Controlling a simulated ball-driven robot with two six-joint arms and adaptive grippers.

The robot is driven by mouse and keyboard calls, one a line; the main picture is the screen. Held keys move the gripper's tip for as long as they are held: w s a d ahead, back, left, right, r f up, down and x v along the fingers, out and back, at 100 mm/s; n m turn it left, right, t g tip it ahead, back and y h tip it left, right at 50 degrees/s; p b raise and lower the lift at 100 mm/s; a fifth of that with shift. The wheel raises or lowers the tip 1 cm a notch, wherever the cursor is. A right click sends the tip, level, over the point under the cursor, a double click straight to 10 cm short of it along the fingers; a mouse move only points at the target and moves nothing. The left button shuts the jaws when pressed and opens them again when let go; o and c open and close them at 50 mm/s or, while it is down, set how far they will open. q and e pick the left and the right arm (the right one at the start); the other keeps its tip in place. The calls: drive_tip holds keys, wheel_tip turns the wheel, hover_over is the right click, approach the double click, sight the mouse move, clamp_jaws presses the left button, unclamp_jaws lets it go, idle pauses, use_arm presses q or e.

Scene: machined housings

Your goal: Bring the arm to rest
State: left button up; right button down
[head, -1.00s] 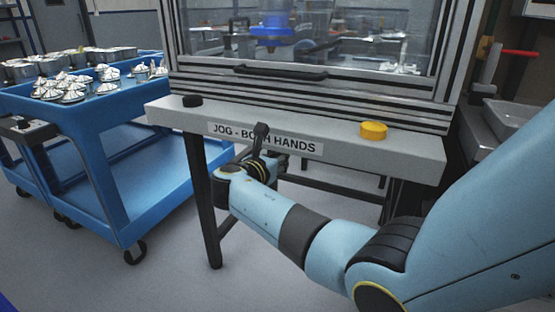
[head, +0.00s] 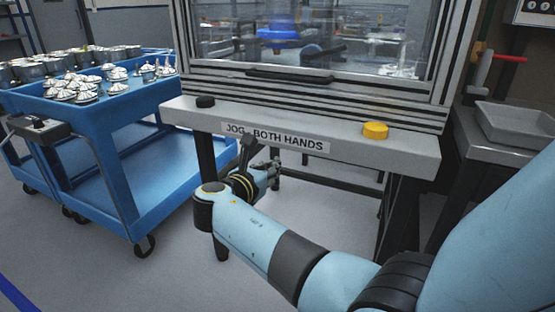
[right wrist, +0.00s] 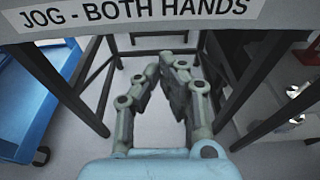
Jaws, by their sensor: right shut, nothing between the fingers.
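My right arm (head: 265,240) reaches in from the right in the head view and bends at its wrist in front of the machine's ledge. My right gripper (head: 274,168) is small there, just below the label. In the right wrist view the right gripper (right wrist: 166,72) has its fingers drawn together at the tips, with nothing between them. It points at the open space under the ledge, between the dark legs. No contact with the ledge shows. My left gripper is not in view.
The ledge (head: 350,150) carries a black button (head: 205,102), a yellow button (head: 375,131) and a "JOG - BOTH HANDS" label (head: 275,138). A blue cart (head: 120,150) with metal parts stands left. A grey tray (head: 515,125) sits right. Floor under the ledge is clear.

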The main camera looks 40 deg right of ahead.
drive_tip(key=shift+v, duration=1.5)
drive_tip(key=shift+s, duration=0.1)
drive_tip(key=s+f+g+y, duration=0.4)
drive_tip(key=s+f+y, duration=0.2)
drive_tip(key=s+f, duration=2.1)
drive_tip(key=s+a+f+m+y, duration=0.3)
drive_tip(key=s+f+m, duration=0.4)
drive_tip(key=s+m, duration=0.4)
drive_tip(key=s+a+f+m+g+y, duration=0.1)
drive_tip(key=s+a+f+m+y, duration=0.3)
drive_tip(key=s+f+m, duration=0.4)
drive_tip(key=s+m, duration=0.3)
drive_tip(key=s, duration=0.1)
drive_tip(key=shift+y, duration=0.3)
